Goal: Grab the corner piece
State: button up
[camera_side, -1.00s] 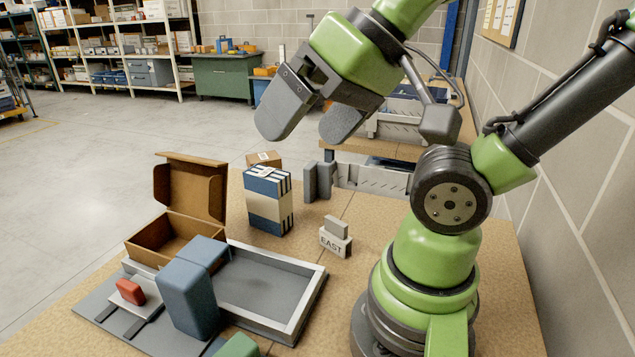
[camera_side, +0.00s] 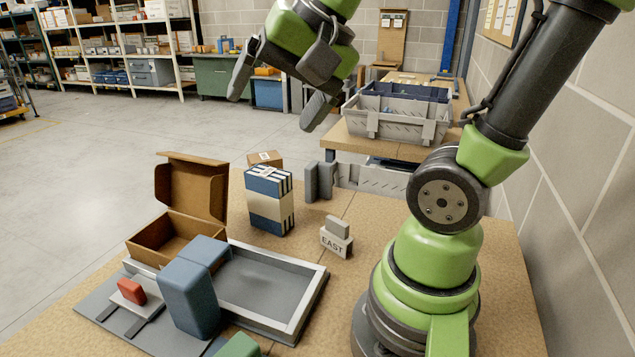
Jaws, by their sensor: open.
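My gripper (camera_side: 277,96) is open and empty, high above the back of the table, its two grey fingers spread and angled down. It touches nothing. No piece is marked as the corner piece, and I cannot tell which one it is. Candidates in view are an upright grey angled piece (camera_side: 318,181) at the table's back edge and the blue blocks at the front left. The nearer blue block (camera_side: 188,300) is tall and rounded, and another blue block (camera_side: 207,251) stands right behind it. My gripper is well above and apart from all of these.
A shallow grey tray (camera_side: 312,291) lies mid-table beside an open cardboard box (camera_side: 158,243). A red block (camera_side: 132,290) and part of a green block (camera_side: 239,346) are in front. A wall borders the right.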

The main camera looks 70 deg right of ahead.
jog(key=w+d+f+m, duration=0.2)
jog(key=w+d+m, duration=0.3)
jog(key=d+m, duration=0.2)
jog(key=m+g+h, duration=0.1)
jog(key=m+g, duration=0.1)
jog(key=m, duration=1.6)
send_near(316, 173)
jog(key=shift+m, duration=0.4)
jog(key=shift+x, duration=4.9)
jog(key=c, duration=1)
